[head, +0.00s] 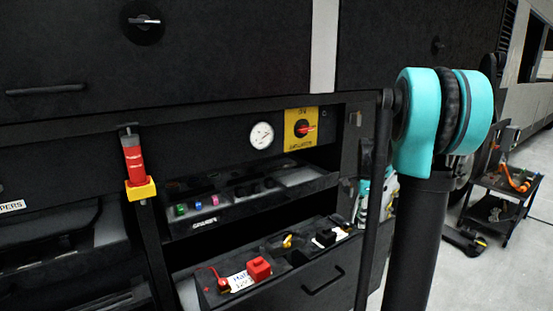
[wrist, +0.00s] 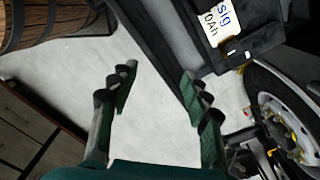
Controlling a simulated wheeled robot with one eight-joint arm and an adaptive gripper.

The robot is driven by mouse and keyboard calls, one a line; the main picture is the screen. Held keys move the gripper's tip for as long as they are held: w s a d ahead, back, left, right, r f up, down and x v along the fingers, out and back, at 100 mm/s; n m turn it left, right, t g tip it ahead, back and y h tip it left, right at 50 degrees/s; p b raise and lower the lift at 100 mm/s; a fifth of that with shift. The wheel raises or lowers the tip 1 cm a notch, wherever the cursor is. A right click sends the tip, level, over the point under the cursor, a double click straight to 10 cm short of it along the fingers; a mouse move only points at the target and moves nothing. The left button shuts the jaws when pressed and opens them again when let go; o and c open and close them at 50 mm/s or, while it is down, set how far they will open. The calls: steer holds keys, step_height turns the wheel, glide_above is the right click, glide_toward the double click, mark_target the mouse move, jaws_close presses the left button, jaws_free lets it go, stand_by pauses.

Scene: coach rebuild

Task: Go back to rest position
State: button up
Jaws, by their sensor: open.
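In the wrist view my gripper (wrist: 157,84) is open, its two dark green ribbed fingers apart. Nothing is between them but pale floor showing beyond. In the head view my arm's teal joint and black link stand at the right, in front of the coach side. The fingers cannot be made out clearly in the head view.
An open drawer (head: 324,286) holds a red block (head: 258,268) and small parts. Above are a gauge (head: 261,135) and a yellow-backed red switch (head: 303,129). A cart (head: 503,200) stands right. The wrist view shows a wheel (wrist: 283,108) and a wooden barrel (wrist: 50,22).

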steer(key=shift+s+a, duration=0.2)
steer(key=shift+s, duration=0.3)
steer(key=shift+a+f+n, duration=0.15)
steer(key=shift+a+n, duration=0.05)
steer(key=shift+n, duration=0.3)
steer(key=s+a+f+n+t, duration=0.1)
steer(key=s+a+f+n, duration=0.2)
steer(key=s+n, duration=0.3)
steer(key=s+a+f+n+t, duration=0.1)
steer(key=s+a+f+n, duration=0.2)
steer(key=s+n, duration=0.4)
steer(key=s+a+f+n+t, duration=0.2)
steer(key=s+a+f+n, duration=0.2)
steer(key=s, duration=0.5)
steer(key=shift+s+n, duration=0.3)
steer(key=shift+n, duration=0.9)
